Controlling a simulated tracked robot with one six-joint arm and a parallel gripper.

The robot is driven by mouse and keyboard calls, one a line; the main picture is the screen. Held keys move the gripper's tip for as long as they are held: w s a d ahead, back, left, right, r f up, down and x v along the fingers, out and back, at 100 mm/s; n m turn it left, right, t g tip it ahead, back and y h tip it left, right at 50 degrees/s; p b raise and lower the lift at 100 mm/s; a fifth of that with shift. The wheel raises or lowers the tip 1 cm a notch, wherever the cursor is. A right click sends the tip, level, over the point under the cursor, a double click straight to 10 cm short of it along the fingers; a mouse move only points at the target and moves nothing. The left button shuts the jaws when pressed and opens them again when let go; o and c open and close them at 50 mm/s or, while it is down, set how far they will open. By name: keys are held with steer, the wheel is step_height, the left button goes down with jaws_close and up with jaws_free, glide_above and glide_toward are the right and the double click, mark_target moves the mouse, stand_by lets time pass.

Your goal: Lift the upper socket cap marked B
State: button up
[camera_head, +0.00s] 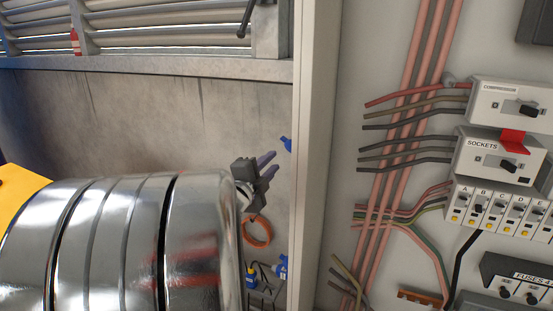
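My gripper (273,163) is near the middle of the picture, in front of the grey wall. Its two dark fingers point right and stand apart, with nothing seen between them. A blue socket piece (287,145) shows just above and right of the fingertips, partly hidden by the cabinet's edge. It may be the upper socket cap, but no letter B is legible on it. More blue socket pieces (281,267) (250,276) are lower down. The only B I can read labels a breaker (480,203) inside the cabinet.
The open cabinet (318,120) fills the right, with wires, a compressor switch (515,101), a sockets switch (497,158) and fuses (518,288). An orange coil (257,232) hangs below my gripper. A large shiny banded cylinder blocks the lower left.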

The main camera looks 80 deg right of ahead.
steer(key=shift+v, duration=1.7)
